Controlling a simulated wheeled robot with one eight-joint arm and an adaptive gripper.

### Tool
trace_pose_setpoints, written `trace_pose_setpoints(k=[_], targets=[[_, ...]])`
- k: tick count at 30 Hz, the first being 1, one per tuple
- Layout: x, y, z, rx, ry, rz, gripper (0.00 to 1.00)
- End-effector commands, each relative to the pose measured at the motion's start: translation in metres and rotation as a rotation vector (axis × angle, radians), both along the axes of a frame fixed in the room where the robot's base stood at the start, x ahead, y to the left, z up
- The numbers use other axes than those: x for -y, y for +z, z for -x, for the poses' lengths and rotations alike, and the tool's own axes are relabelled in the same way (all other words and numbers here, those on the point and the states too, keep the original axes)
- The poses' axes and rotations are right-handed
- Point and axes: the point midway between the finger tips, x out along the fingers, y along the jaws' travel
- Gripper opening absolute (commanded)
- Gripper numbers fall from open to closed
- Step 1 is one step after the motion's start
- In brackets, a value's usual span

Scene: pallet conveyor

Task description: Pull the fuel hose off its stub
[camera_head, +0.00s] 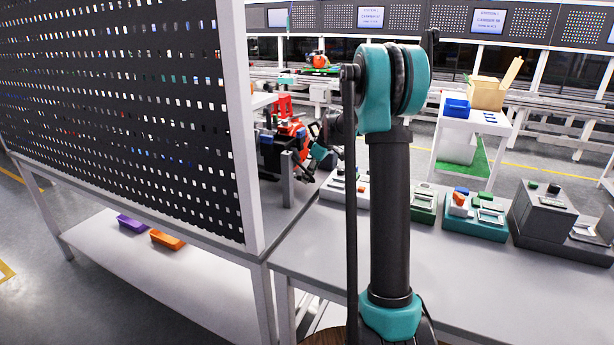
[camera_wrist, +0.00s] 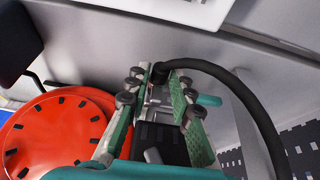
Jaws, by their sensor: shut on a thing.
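The black fuel hose (camera_wrist: 240,88) shows in the wrist view. It arcs from between my fingertips to the right and down along the right side. My gripper (camera_wrist: 160,78) has its green-padded fingers on either side of the hose's thick end and is shut on it. The stub is hidden or too small to make out, so I cannot tell whether the hose end is still seated. A round orange housing (camera_wrist: 55,135) with black marks lies left of my gripper. In the head view the orange machine (camera_head: 288,130) stands on the bench, partly behind my arm.
A black perforated panel (camera_head: 120,110) closes off the left side. The grey bench (camera_head: 430,265) runs right, with a teal fixture (camera_head: 475,228) and a dark grey device (camera_head: 545,210). A blue bin (camera_head: 457,108) and a cardboard box (camera_head: 488,93) stand on a white table behind.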

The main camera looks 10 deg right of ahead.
Motion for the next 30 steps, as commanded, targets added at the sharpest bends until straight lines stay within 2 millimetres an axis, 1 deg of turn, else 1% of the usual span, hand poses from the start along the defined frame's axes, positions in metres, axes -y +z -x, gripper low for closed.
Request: trace_pose_setpoints(k=[1,4,6,12,13,15,17,26,30], targets=[[0.008,0.000,0.005,-0.001,-0.004,0.000,0.00],[0.020,0.000,0.013,-0.001,-0.003,0.001,0.00],[0.023,0.000,0.015,-0.001,-0.002,0.000,0.00],[0.023,0.000,0.015,-0.001,-0.001,0.001,0.00],[0.023,0.000,0.015,-0.001,-0.001,0.001,0.23],[0.023,0.000,0.015,-0.002,-0.001,0.002,0.32],[0.023,0.000,0.015,-0.001,-0.001,0.001,0.38],[0.023,0.001,0.015,-0.001,-0.001,0.001,0.38],[0.026,0.012,0.018,0.000,-0.001,0.001,0.38]])
